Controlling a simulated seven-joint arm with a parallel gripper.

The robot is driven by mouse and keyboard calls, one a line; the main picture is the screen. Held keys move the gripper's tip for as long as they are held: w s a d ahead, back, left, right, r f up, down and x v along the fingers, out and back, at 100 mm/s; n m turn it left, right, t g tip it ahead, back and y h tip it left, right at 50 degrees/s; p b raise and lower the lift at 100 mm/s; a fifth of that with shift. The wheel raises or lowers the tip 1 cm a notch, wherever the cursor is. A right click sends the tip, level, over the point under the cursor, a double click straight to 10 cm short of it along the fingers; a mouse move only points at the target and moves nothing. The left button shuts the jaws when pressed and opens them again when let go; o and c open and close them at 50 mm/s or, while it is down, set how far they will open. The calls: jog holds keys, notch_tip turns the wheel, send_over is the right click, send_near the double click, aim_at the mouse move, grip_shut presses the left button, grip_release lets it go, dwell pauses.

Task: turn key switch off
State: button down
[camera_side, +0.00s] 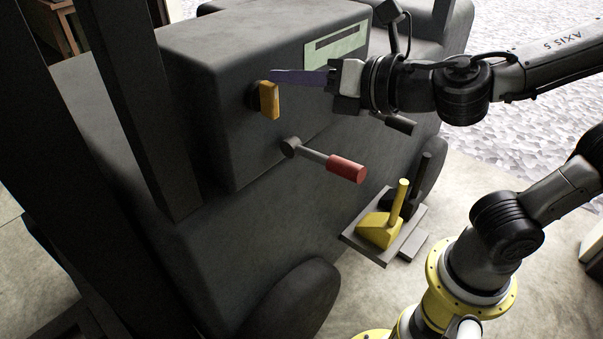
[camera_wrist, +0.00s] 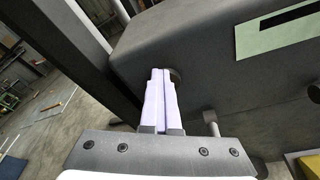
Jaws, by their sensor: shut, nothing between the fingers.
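The key switch (camera_side: 268,99) is an orange-yellow key on a dark round base on the front face of the dark grey hull. Its key stands nearly upright in the side view. My gripper (camera_side: 274,77) has long purple fingers, shut and empty, with the tips just above the key. I cannot tell whether they touch it. In the wrist view, the gripper (camera_wrist: 160,73) has its two fingers pressed together. A dark round part (camera_wrist: 176,75) shows just behind the tips, and the orange key is hidden there.
A lever with a red grip (camera_side: 346,169) sticks out below the key switch. A pale green panel with a dark slot (camera_side: 336,47) is up to the right. Yellow (camera_side: 381,228) and black pedal-like levers stand on a plate lower down. A dark upright post (camera_side: 140,90) stands at left.

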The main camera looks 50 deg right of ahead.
jog(key=s, duration=0.6)
jog(key=shift+d+r, duration=0.15)
jog(key=shift+r, duration=0.15)
dwell(0.4)
